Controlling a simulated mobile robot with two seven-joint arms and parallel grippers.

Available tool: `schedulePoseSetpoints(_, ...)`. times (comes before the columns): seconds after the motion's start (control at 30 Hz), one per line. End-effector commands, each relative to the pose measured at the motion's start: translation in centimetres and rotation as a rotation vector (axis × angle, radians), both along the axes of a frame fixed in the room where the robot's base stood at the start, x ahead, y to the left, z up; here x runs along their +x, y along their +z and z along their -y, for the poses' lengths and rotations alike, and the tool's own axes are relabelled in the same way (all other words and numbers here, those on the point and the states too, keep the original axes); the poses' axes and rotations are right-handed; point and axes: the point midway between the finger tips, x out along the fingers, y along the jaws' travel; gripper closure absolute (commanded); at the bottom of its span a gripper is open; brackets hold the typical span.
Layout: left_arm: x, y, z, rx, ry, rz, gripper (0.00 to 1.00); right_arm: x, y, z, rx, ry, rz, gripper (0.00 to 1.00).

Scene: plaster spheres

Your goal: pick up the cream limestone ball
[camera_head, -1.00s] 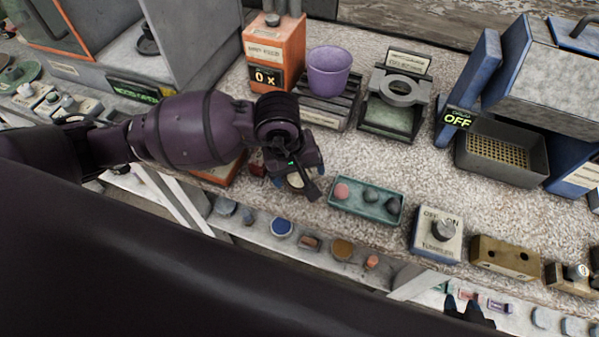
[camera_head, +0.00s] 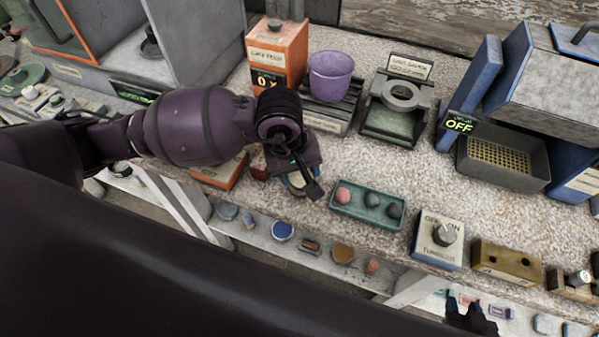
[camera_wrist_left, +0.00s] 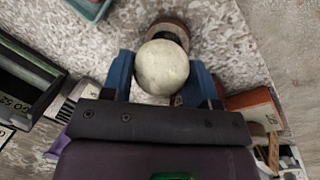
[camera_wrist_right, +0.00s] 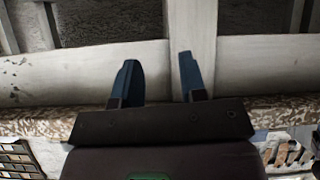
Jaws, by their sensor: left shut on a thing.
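The cream limestone ball (camera_wrist_left: 162,67) sits between the two blue fingers of my left gripper (camera_wrist_left: 160,78) in the left wrist view. The fingers press on it from both sides. A brown ring-shaped stand (camera_wrist_left: 170,27) shows just behind the ball; I cannot tell whether the ball still touches it. In the head view my left gripper (camera_head: 299,184) is over the counter, left of the green tray, and mostly hides the ball. My right gripper (camera_wrist_right: 157,82) is open and empty, its fingers apart in front of a pale beam. It also shows at the bottom of the head view (camera_head: 470,314).
The green tray (camera_head: 347,212) holds a pink ball and two dark balls. A lower shelf (camera_head: 255,236) holds several small pieces.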

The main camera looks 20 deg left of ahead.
Motion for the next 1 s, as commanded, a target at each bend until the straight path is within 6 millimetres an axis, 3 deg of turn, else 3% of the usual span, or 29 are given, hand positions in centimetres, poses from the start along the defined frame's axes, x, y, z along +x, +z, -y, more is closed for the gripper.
schedulePoseSetpoints(0.4, 0.2, 10.6, 0.0, -0.001, -0.002, 0.012, 0.74, -1.0, -0.1, 0.2, 0.001, -0.008, -0.018, 0.61)
schedulePoseSetpoints(0.6, 0.1, 14.8, 0.0, -0.001, -0.002, 0.008, 0.74, -1.0, 0.2, 0.2, 0.001, -0.008, -0.015, 0.61)
schedulePoseSetpoints(0.8, 0.1, 17.4, 0.0, -0.001, -0.001, 0.006, 0.74, -0.5, 0.7, 0.1, 0.001, -0.006, -0.005, 0.61)
schedulePoseSetpoints(1.0, 0.0, 18.2, 0.0, -0.001, -0.001, 0.003, 0.74, 0.1, 1.1, 0.0, 0.001, -0.002, 0.009, 0.61)
